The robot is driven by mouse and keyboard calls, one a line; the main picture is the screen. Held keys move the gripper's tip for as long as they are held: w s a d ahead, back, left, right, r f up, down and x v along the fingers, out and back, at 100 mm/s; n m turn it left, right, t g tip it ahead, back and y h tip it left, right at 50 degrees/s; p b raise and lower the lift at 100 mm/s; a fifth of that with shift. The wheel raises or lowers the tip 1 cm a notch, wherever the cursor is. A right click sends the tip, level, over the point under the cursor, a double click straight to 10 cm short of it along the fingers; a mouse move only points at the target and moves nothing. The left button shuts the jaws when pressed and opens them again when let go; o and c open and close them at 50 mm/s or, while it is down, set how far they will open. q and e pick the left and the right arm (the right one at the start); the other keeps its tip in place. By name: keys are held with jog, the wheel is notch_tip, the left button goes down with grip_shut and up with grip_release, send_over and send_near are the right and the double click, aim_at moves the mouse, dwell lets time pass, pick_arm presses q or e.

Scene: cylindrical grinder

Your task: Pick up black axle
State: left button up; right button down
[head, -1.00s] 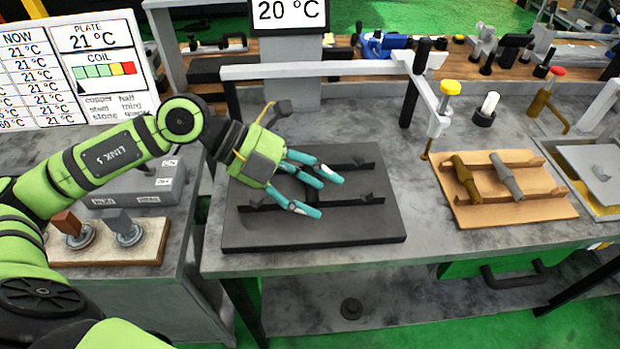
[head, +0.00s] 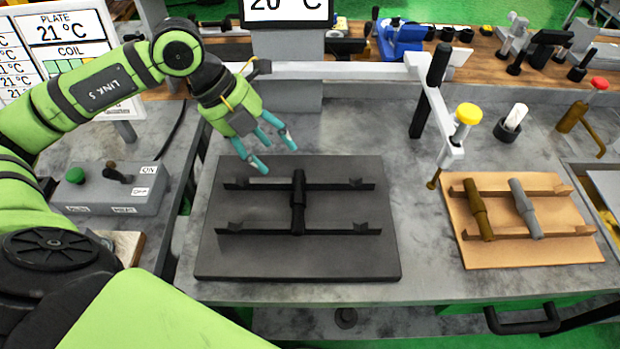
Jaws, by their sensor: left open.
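The black axle (head: 298,203) lies across the two rails of the dark plate (head: 300,262), near the plate's middle. It points away from me. My left gripper (head: 275,150) is open and empty, its teal fingers above the plate's back edge. It is up and to the left of the axle and apart from it. My right gripper is not in view.
A wooden board (head: 535,252) at the right carries a brass axle (head: 480,212) and a grey axle (head: 525,209). A grey frame bar (head: 330,70) spans behind the plate, with a yellow-topped post (head: 467,114) at its right. A switch box (head: 115,190) stands at the left.

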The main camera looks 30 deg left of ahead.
pick_arm(q)
jog(key=b, duration=0.3)
send_near(293, 196)
jog(key=b+x, duration=0.2)
jog(key=x, duration=0.1)
jog(key=b+x, duration=0.2)
jog(key=shift+s+f, duration=0.15)
jog(key=shift+s, duration=0.2)
jog(key=x, duration=0.1)
jog(key=p+x, duration=0.1)
jog(key=x, duration=0.1)
jog(key=shift+w+d+f+p, duration=0.15)
jog(key=shift+w+f+p, duration=0.15)
jog(key=shift+w+p, duration=0.1)
jog(key=shift+w+d+f, duration=0.1)
jog(key=shift+f, duration=0.4)
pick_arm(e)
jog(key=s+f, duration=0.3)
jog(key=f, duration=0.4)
pick_arm(q)
jog(key=shift+r, duration=0.1)
grip_shut()
